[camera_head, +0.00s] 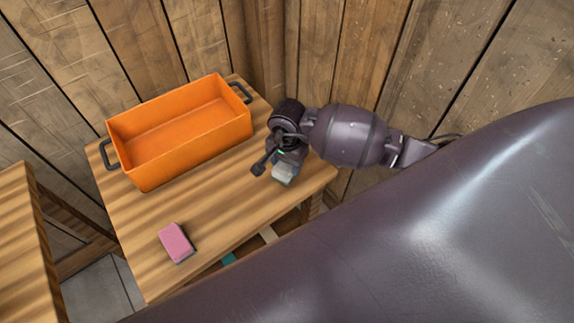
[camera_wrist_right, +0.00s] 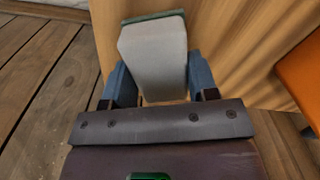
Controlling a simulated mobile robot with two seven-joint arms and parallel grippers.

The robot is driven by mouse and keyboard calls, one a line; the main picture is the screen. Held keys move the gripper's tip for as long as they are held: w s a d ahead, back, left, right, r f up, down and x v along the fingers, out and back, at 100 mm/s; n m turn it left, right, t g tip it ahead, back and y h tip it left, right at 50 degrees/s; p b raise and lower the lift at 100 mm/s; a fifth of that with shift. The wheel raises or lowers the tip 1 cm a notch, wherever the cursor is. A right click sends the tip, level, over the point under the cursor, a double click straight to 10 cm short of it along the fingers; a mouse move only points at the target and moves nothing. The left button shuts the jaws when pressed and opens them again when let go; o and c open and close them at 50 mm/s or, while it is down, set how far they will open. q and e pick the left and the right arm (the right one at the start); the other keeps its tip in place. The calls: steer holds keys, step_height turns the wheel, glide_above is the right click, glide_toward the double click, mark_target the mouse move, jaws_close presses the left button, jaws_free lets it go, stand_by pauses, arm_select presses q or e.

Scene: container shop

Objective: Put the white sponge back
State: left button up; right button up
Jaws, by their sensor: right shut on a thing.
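The white sponge (camera_head: 283,173) is held by my right gripper (camera_head: 272,168) at the right end of the wooden table. In the right wrist view the white sponge (camera_wrist_right: 156,58) sits between the two blue fingers of my right gripper (camera_wrist_right: 152,85), which are shut on it. It has a green layer at its far end. Whether it touches the table cannot be told. My left gripper is not in view.
An orange bin (camera_head: 185,133) with dark handles stands empty on the wooden table (camera_head: 215,205), left of my right gripper. A pink sponge (camera_head: 176,242) lies near the table's front. Plank walls stand close behind. The tabletop between the bin and the pink sponge is clear.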

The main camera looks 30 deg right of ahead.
steer(key=shift+f, duration=0.95)
steer(key=o, duration=0.8)
